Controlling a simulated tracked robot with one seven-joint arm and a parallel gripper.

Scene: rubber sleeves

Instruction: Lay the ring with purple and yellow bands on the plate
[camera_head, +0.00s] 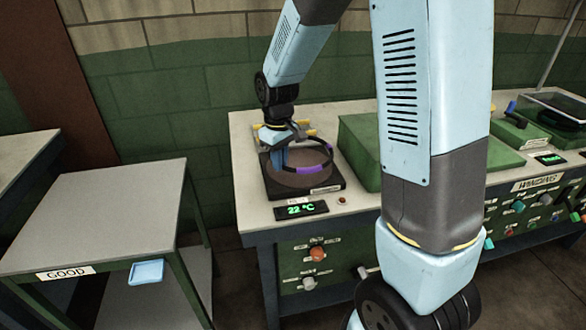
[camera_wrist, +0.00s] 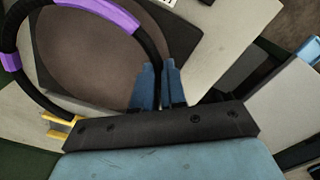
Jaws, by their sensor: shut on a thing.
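A black ring (camera_wrist: 28,88) with purple bands is held in my gripper (camera_wrist: 157,72); its blue fingers are shut on the ring's near side. No yellow band on it is clear to me. In the head view the ring (camera_head: 331,157) hangs over the round brown plate (camera_head: 296,180), which sits on a dark square base. In the wrist view the plate (camera_wrist: 95,55) lies beneath the ring, and the ring reaches past it to the left. I cannot tell whether ring and plate touch. My gripper (camera_head: 281,163) also shows over the plate's left part in the head view.
Yellow prongs (camera_wrist: 60,127) stand close to the ring's edge. A display reading 22 °C (camera_head: 301,209) is in front of the plate. A green box (camera_head: 362,145) stands to its right. A grey table (camera_head: 100,210) labelled GOOD, with a blue tray (camera_head: 147,272), is at left.

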